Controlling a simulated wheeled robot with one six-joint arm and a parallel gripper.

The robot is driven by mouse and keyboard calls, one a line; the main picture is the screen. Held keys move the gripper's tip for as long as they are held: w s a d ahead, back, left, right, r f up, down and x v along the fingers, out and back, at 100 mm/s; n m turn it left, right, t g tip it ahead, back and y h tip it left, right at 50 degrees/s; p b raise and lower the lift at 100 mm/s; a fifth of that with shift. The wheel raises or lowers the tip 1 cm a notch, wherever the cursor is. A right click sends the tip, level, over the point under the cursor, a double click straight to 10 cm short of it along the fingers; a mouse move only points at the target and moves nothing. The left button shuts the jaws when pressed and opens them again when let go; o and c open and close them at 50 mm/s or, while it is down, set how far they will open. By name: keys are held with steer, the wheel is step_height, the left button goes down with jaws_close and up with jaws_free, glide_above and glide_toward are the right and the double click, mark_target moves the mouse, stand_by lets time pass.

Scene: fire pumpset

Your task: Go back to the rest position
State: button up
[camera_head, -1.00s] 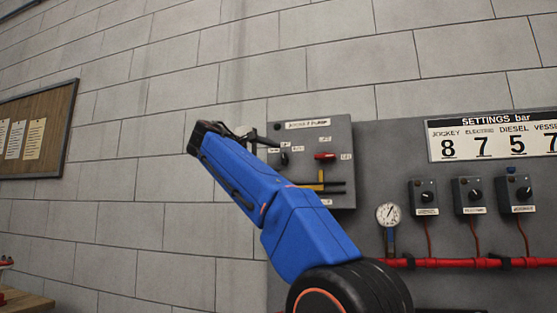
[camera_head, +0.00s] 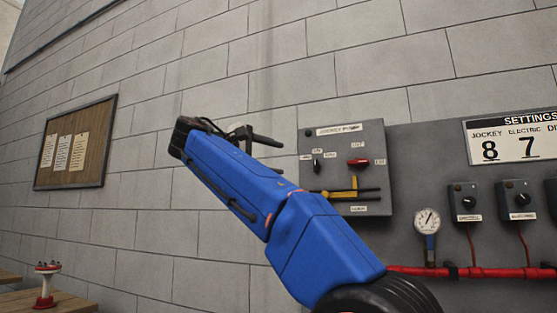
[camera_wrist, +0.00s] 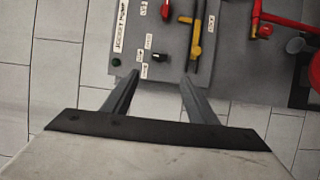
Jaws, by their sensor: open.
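My gripper (camera_wrist: 160,95) is open and empty in the wrist view, its two dark fingers spread apart. The grey jockey pump box (camera_wrist: 180,40) lies beyond the fingertips, with a black selector knob, a red handle and a yellow lever on it. In the head view my gripper (camera_head: 262,140) shows as dark fingers at the far end of my raised blue arm. The jockey pump box (camera_head: 375,140) is on the wall just right of it. Its red handle (camera_head: 358,162) and yellow lever (camera_head: 345,194) are visible. I cannot tell the exact gap between fingers and box.
A pressure gauge (camera_head: 427,222), more switch boxes (camera_head: 466,201) and a red pipe (camera_head: 480,272) are on the grey panel at right. A notice board (camera_head: 75,145) hangs at left. A red-and-white item (camera_head: 46,286) stands on a wooden table (camera_head: 65,304). The wall between is bare.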

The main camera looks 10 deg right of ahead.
stand_by(0.5)
steer(key=s+d+f+y, duration=0.3)
steer(key=d+f, duration=0.2)
steer(key=f, duration=0.4)
steer(key=s+d+f+n+g+y, duration=0.1)
steer(key=s+d+f+y, duration=0.2)
steer(key=f, duration=0.6)
steer(key=s+d+f+y, duration=0.25)
steer(key=d+f, duration=0.35)
steer(key=f, duration=0.3)
steer(key=s+a+f+m+g+y, duration=0.1)
steer(key=s+f+m+y, duration=0.1)
steer(key=s+f, duration=0.7)
steer(key=s+a+f+m+g+y, duration=0.1)
steer(key=s+f, duration=0.8)
steer(key=f, duration=0.9)
steer(key=s+a+f+m+g+y, duration=0.1)
steer(key=s+f+m+y, duration=0.3)
steer(key=s+f, duration=0.6)
step_height(320, 180, down, 4)
steer(key=shift+r, duration=0.1)
